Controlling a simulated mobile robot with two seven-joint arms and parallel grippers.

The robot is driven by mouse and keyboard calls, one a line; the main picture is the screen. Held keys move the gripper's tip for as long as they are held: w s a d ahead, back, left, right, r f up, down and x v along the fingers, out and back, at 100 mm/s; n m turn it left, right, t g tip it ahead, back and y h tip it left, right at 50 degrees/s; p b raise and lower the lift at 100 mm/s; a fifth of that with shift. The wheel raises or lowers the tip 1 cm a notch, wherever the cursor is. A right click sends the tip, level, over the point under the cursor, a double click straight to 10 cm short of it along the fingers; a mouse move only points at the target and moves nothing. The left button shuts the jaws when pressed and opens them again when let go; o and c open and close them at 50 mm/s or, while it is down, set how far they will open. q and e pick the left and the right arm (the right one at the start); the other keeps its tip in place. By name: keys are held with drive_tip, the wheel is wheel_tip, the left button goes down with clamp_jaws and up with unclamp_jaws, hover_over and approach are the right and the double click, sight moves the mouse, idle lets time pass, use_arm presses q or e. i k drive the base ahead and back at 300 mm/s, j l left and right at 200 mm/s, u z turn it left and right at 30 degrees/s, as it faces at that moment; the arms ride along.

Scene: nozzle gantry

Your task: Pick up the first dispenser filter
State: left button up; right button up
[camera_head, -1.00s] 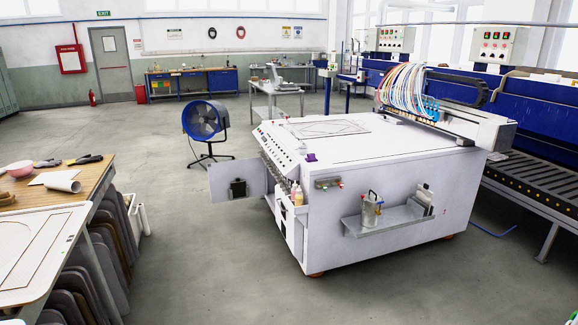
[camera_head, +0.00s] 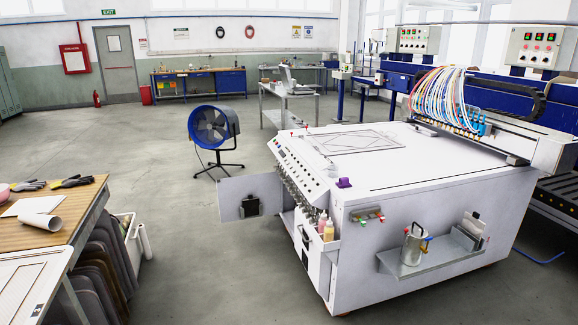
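The large white gantry machine (camera_head: 440,215) stands right of the middle. A row of small metallic fittings (camera_head: 297,188) runs along its left side below a sloped control panel (camera_head: 300,160); I cannot tell which of them, if any, is a dispenser filter. Two small bottles, one pink (camera_head: 322,222) and one yellow (camera_head: 329,231), sit in a holder at the near corner. Neither of my grippers shows in this view.
An open door panel (camera_head: 250,198) juts left from the machine, and a blue fan (camera_head: 212,127) stands beyond it. A side shelf (camera_head: 440,258) holds a metal can (camera_head: 413,246). A wooden table (camera_head: 60,205) is at the left. The floor (camera_head: 200,255) between is clear.

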sight(251, 205)
drive_tip(key=i+j, duration=0.25)
drive_tip(key=i, duration=0.2)
drive_tip(key=i+j, duration=0.25)
drive_tip(key=i, duration=0.25)
drive_tip(key=i+j+u, duration=0.1)
drive_tip(key=i+j, duration=0.15)
drive_tip(key=i, duration=0.2)
drive_tip(key=i+j, duration=0.2)
drive_tip(key=i, duration=0.25)
drive_tip(key=i+j, duration=0.2)
drive_tip(key=i, duration=0.3)
drive_tip(key=i+j+u, duration=0.1)
drive_tip(key=i+j, duration=0.15)
drive_tip(key=i, duration=0.2)
